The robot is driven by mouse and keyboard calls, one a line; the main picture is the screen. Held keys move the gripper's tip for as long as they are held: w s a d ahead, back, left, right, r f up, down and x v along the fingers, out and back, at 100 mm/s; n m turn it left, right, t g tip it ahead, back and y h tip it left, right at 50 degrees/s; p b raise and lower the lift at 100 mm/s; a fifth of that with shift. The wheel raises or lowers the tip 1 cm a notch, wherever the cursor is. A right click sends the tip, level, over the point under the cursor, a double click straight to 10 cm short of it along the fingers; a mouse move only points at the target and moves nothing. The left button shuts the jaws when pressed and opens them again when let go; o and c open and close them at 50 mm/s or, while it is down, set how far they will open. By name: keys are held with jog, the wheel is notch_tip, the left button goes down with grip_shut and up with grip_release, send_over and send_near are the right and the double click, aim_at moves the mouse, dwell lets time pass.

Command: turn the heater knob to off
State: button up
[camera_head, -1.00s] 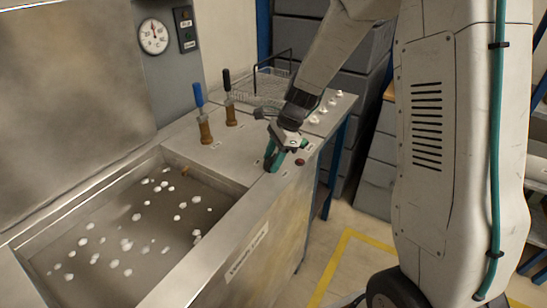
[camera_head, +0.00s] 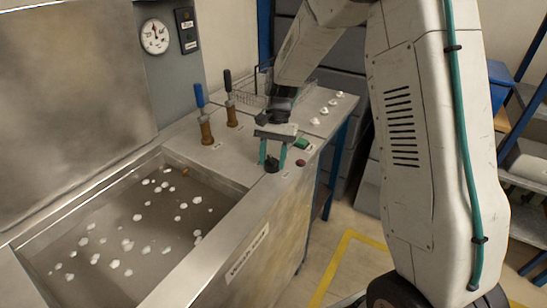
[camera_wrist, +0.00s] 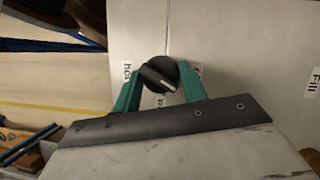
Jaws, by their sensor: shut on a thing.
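The heater knob (camera_wrist: 160,76) is black and round with a pale pointer mark, on the metal bench top. In the wrist view the mark slants down to the right. Partly hidden labels (camera_wrist: 126,72) surround it. The knob (camera_head: 271,165) also shows in the head view, at the bench's front edge. My gripper (camera_head: 272,160) reaches down over it, with one teal finger on each side. In the wrist view my gripper (camera_wrist: 160,82) is shut on the knob.
A red button (camera_head: 300,163) and a green switch (camera_head: 302,144) sit right of the knob. Levers with blue (camera_head: 199,96) and black (camera_head: 228,82) handles stand behind. A dial gauge (camera_head: 154,36) is on the back panel.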

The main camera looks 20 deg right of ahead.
jog(key=n, duration=0.2)
jog(key=n+h, duration=0.1)
jog(key=n, duration=0.1)
jog(key=n+h, duration=0.1)
jog(key=n, duration=0.1)
jog(key=shift+w+a+g, duration=0.15)
jog(key=shift+w+g, duration=0.1)
jog(key=shift+g, duration=0.15)
dwell(0.3)
jog(key=o, duration=1)
jog(key=shift+s, duration=0.1)
jog(key=shift+r, duration=0.1)
jog(key=v, duration=0.7)
jog(key=shift+w+r, duration=0.25)
jog(key=shift+r, duration=0.05)
